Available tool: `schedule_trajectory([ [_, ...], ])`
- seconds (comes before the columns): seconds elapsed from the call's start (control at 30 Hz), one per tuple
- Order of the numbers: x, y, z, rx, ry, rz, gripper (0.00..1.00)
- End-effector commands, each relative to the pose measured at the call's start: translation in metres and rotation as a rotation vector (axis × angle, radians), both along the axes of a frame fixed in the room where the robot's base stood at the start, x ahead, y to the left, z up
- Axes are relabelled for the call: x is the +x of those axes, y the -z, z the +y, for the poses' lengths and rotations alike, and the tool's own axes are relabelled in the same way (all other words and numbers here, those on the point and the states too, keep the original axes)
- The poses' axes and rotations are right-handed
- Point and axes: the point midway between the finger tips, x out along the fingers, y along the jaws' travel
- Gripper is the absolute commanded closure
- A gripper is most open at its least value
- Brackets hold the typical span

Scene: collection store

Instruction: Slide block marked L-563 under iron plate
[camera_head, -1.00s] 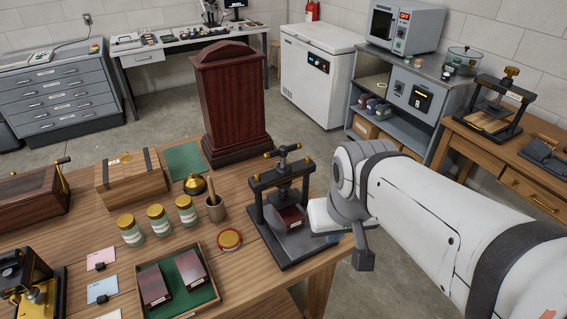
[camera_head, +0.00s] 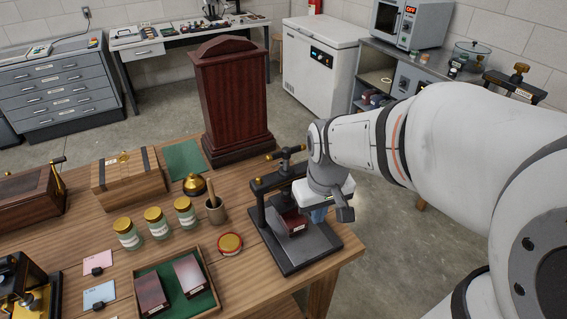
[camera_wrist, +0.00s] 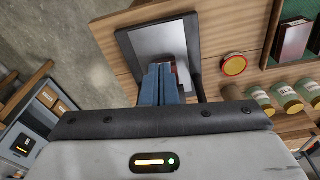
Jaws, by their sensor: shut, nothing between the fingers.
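A dark red block (camera_head: 293,222) with a white label sits in the small black screw press (camera_head: 311,253) at the table's right end. The label is too small to read. The press's upper iron plate is hard to make out behind its frame and my wrist. My gripper (camera_head: 319,215) is shut and empty, low at the right side of the press, close beside the block. In the wrist view, the blue fingers of my gripper (camera_wrist: 160,84) are together over the press base (camera_wrist: 157,42) and hide most of the block. I cannot tell whether they touch it.
A green-lined tray (camera_head: 217,298) holds two dark red blocks. A red-rimmed round lid (camera_head: 230,243), a mortar (camera_head: 215,211) and several jars (camera_head: 157,223) stand left of the press. A tall dark wooden case (camera_head: 233,100) stands behind. The table edge is close on the right.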

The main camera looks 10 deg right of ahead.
Motion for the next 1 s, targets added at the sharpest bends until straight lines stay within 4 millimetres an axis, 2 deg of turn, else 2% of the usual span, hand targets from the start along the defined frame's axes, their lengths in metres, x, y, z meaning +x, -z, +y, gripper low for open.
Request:
schedule_trajectory([
  [0.03, 0.010, 0.014, -0.001, -0.002, -0.023, 0.033, 1.00],
  [0.1, 0.022, 0.029, -0.002, -0.005, -0.059, 0.062, 1.00],
  [0.3, 0.042, 0.059, -0.005, -0.006, -0.125, 0.116, 1.00],
  [0.57, 0.046, 0.084, -0.005, -0.006, -0.141, 0.130, 1.00],
  [1.0, 0.045, 0.168, -0.006, -0.006, -0.139, 0.131, 1.00],
])
